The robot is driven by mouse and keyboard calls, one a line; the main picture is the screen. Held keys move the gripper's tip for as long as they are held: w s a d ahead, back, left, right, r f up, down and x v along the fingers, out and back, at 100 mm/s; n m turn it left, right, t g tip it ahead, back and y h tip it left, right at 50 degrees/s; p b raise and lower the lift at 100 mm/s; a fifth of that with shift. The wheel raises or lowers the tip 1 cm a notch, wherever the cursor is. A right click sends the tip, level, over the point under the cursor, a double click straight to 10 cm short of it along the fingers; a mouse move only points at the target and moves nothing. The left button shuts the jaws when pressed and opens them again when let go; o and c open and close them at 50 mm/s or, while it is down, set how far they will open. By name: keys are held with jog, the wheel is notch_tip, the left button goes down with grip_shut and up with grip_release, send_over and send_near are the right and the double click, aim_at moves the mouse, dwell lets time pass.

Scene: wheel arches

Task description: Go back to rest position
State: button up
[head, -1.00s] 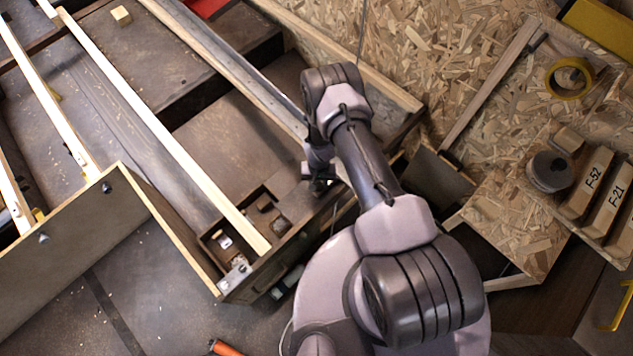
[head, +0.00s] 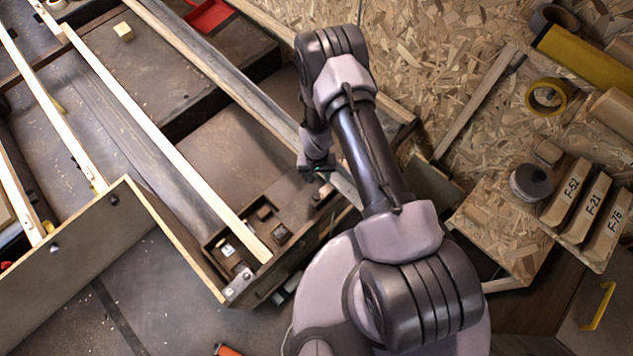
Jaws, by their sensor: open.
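My arm reaches up from the lower middle of the head view and bends at the elbow near the top centre. Its end hangs down on the left side of the elbow. My gripper (head: 318,168) is small and dark here, above the right part of the wooden frame bench, next to the long grey rail (head: 235,82). The jaws look empty, though their fingers are hard to make out at this size. No held object shows.
Long pale strips (head: 160,140) lie across the bench at left. A small wood block (head: 123,31) sits at upper left. At right are a yellow tape roll (head: 547,96), a grey roll (head: 532,182) and labelled wooden pieces (head: 567,192). An orange-handled tool (head: 228,350) lies at the bottom.

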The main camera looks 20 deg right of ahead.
notch_tip(320, 180, up, 2)
jog(key=shift+r, duration=0.15)
dwell(0.3)
jog(key=w+r+t, duration=0.1)
jog(key=w+r, duration=0.1)
jog(key=r, duration=1.4)
jog(key=w+r+t, duration=0.1)
jog(key=w+r, duration=0.1)
jog(key=r, duration=1.3)
jog(key=s+r+m+t+y, duration=0.1)
jog(key=s+r, duration=0.3)
jog(key=r, duration=0.3)
jog(key=s+r+t, duration=0.1)
jog(key=s+r, duration=0.3)
jog(key=r, duration=0.3)
jog(key=s+a+r+t, duration=0.1)
jog(key=s+r, duration=0.2)
jog(key=s, duration=0.4)
jog(key=s+a+r+y, duration=0.1)
jog(key=s+r, duration=0.3)
jog(key=s, duration=0.3)
jog(key=shift+s+a+t, duration=0.3)
jog(key=shift+t, duration=0.1)
